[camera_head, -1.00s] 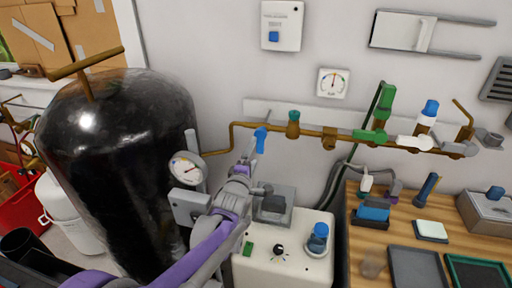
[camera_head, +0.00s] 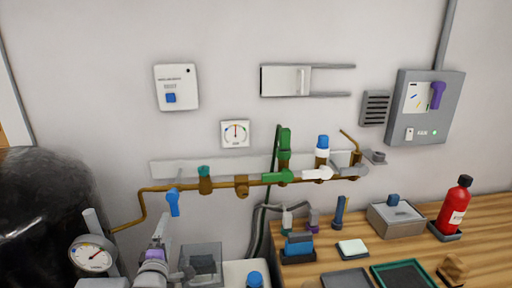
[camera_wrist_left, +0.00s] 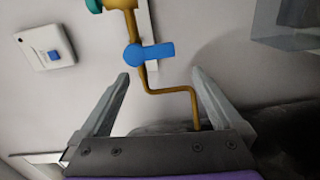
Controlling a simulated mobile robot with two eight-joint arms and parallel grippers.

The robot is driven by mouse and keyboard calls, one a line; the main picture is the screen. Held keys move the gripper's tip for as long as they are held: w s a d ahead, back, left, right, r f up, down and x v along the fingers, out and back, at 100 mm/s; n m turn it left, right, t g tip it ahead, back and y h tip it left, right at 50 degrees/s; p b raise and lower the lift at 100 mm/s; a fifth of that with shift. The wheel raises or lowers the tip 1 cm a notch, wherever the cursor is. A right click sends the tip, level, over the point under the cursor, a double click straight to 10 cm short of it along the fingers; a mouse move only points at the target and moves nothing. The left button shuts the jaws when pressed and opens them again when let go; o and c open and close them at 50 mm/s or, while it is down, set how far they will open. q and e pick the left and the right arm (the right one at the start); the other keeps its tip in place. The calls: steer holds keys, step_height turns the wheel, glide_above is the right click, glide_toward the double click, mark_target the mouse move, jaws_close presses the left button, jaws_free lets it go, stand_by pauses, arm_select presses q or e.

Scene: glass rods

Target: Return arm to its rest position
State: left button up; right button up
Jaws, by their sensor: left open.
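My left gripper (camera_head: 168,246) is in the lower left of the head view, in front of the wall pipe. In the left wrist view the gripper (camera_wrist_left: 161,78) is open, its two grey fingers apart with nothing between their tips. A blue valve lever (camera_head: 173,203) hangs on the brass pipe just above the gripper in the head view. The lever also shows in the left wrist view (camera_wrist_left: 154,52), beyond the fingertips and apart from them. Most of my left arm is below the head view. My right gripper is not in view.
The brass pipe (camera_head: 222,186) carries several valves along the wall. A black tank (camera_head: 40,215) with a gauge (camera_head: 92,254) stands at the left. At the right, a wooden bench (camera_head: 335,228) holds trays, a grey box (camera_head: 396,218) and a red extinguisher (camera_head: 455,206).

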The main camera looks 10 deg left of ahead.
arm_select(q)
steer(key=s+d+f+m+g+h+p, duration=0.1)
steer(key=s+d+f+m+g+p, duration=0.1)
steer(key=s+m, duration=0.4)
steer(key=s+d+f+m+g+h+p, duration=0.1)
steer(key=s+d+f+m+g+p, duration=0.1)
steer(key=s+d+f+m+g, duration=0.2)
steer(key=s+d+f+m+g+h+p, duration=0.2)
steer(key=s+d+m+g, duration=0.3)
steer(key=s, duration=1.3)
steer(key=d+f+m, duration=0.1)
steer(key=d+m, duration=0.2)
steer(key=m, duration=0.2)
steer(key=shift+g, duration=0.3)
